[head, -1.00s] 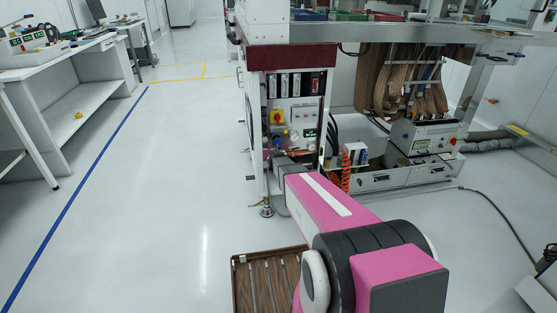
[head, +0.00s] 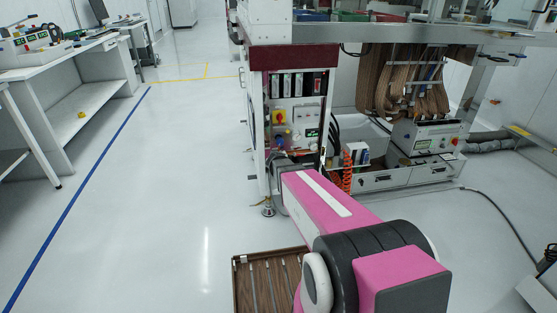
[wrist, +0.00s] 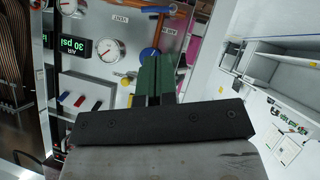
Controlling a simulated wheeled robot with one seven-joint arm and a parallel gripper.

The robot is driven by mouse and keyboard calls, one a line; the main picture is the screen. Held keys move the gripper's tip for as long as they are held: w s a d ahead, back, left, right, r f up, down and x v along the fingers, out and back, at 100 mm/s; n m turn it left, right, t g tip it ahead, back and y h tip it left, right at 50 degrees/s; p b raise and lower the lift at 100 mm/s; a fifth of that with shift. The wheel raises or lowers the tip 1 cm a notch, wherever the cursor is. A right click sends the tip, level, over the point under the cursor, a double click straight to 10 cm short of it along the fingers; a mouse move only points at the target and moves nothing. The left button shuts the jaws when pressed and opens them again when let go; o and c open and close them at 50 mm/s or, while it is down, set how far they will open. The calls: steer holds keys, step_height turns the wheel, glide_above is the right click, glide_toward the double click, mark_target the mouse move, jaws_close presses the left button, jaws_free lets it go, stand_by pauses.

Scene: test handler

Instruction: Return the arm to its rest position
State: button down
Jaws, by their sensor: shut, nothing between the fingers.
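My gripper (wrist: 161,66) shows in the wrist view as two dark green fingers side by side, shut with nothing between them. They point at the handler's control panel (wrist: 125,65), which fills the left and middle of that view, tilted. I cannot tell whether the fingertips touch anything. In the head view my pink and black arm (head: 325,197) reaches from the lower right toward the handler's front panel (head: 292,125). The gripper itself cannot be made out there.
The panel carries gauges (wrist: 107,49) and a green "30 psi" display (wrist: 71,47). A brown slatted tray (head: 240,285) is low beside my arm. A white workbench (head: 60,62) stands at left. The floor (head: 165,190) between bench and handler is clear. A black cable (head: 497,212) lies at right.

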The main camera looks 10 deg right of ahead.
steer(key=s+r+m+g+y, duration=0.1)
steer(key=s+g, duration=1)
steer(key=s, duration=1.5)
steer(key=shift+s+a+m+y, duration=0.25)
steer(key=shift+s+m+y, duration=0.1)
steer(key=shift+m+y, duration=0.45)
steer(key=c, duration=1.4)
jaws_free()
steer(key=shift+s+a+r, duration=0.15)
steer(key=shift+s+a, duration=0.1)
steer(key=shift+s, duration=0.1)
steer(key=shift+o, duration=1.1)
steer(key=shift+w+a+f+y, duration=0.2)
steer(key=shift+y, duration=0.2)
steer(key=w+a+f+m+t+y, duration=0.1)
steer(key=w+f+t+y, duration=0.15)
steer(key=w+y, duration=0.45)
steer(key=w+a+f+t+y, duration=0.1)
steer(key=w+f+t+y, duration=0.2)
steer(key=w, duration=0.8)
steer(key=w+d+f+m+t, duration=0.2)
steer(key=w+d+m+t, duration=0.1)
steer(key=w+d+t, duration=0.3)
steer(key=w+d+f+m+t, duration=0.2)
steer(key=w+d+m+t, duration=0.1)
steer(key=w+d, duration=0.5)
steer(key=x, duration=1)
steer(key=shift+w+d+r, duration=0.1)
steer(key=shift+w+r, duration=0.15)
steer(key=shift+w, duration=0.2)
